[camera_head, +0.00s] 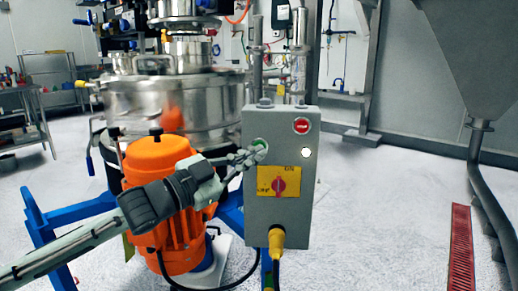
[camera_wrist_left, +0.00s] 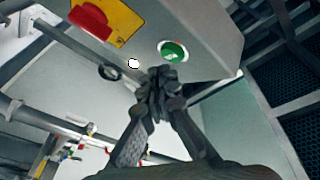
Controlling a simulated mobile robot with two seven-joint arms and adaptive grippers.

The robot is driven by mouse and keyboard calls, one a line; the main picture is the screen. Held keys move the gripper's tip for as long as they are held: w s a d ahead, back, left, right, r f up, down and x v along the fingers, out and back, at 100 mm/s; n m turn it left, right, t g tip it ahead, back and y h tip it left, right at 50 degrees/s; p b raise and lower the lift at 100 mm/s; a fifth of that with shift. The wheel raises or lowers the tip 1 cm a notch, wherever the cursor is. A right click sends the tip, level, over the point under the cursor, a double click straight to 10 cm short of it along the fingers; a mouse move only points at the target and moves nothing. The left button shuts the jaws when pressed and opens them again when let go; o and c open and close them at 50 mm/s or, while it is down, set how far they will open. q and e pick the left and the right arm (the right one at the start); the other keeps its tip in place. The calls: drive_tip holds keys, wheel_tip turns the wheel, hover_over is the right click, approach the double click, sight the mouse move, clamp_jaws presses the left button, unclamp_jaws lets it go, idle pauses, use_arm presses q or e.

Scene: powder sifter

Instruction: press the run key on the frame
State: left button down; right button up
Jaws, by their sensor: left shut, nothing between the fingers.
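The grey control box (camera_head: 282,215) stands upright in the middle of the head view. Its green run key (camera_head: 262,142) is at the upper left of its face, partly covered by my gripper. The same green key shows in the left wrist view (camera_wrist_left: 174,52), with a pale ring around it. My left gripper (camera_head: 256,152) is shut and empty, its fingertips at the key's lower edge. In the left wrist view the closed fingertips (camera_wrist_left: 160,76) sit just below and left of the key; I cannot tell whether they touch it. My right gripper is not in view.
The box also has a red button (camera_head: 301,126), a white button (camera_head: 306,153) and a red rotary switch (camera_head: 279,185) on a yellow plate. An orange motor (camera_head: 158,155) is behind my left arm.

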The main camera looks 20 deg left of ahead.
use_arm(q)
drive_tip(key=shift+s, duration=0.1)
drive_tip(key=s, duration=0.2)
drive_tip(key=s+d+b, duration=0.1)
drive_tip(key=s, duration=0.1)
drive_tip(key=shift+s, duration=0.35)
drive_tip(key=shift+f, duration=0.1)
idle(0.6)
